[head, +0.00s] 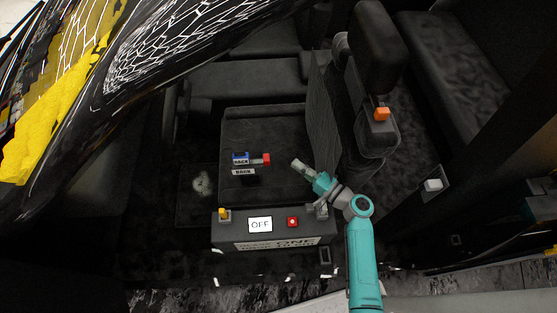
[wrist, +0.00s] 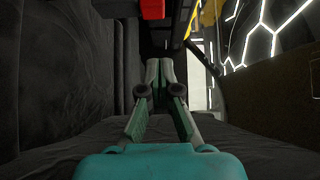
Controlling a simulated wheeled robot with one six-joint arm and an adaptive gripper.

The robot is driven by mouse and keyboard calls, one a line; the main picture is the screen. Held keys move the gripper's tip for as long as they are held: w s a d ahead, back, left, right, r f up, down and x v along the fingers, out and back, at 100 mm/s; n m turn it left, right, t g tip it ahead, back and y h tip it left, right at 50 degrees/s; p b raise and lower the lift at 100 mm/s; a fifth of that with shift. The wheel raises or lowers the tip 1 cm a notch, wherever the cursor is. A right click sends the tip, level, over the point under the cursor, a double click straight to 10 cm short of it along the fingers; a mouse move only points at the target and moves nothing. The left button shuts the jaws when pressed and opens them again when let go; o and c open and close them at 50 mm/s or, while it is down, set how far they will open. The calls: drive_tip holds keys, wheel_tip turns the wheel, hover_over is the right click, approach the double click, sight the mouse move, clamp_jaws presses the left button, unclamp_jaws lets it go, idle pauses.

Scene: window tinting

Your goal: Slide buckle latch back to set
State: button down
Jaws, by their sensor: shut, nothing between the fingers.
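The buckle is a small blue block (head: 240,157) with a white label that seems to read BACK, above the dark seat in the head view. A red latch piece (head: 266,158) sticks out on its right side. A red block, seemingly the same latch, also shows at the top edge of the wrist view (wrist: 153,9). My gripper (head: 296,162) is to the right of the red piece, apart from it in the head view, with its fingers pointing left. In the wrist view my gripper (wrist: 166,64) is shut and empty, below the red block.
A dark box (head: 274,238) in front has a screen (head: 260,225) reading OFF, a red button (head: 292,222) and a yellow piece (head: 224,214).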

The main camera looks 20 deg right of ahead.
sight(259, 160)
drive_tip(key=w+a, duration=0.3)
drive_tip(key=a, duration=0.3)
drive_tip(key=shift+w, duration=0.3)
drive_tip(key=shift+w+a, duration=0.2)
drive_tip(key=shift+a, duration=0.7)
drive_tip(key=shift+r, duration=0.1)
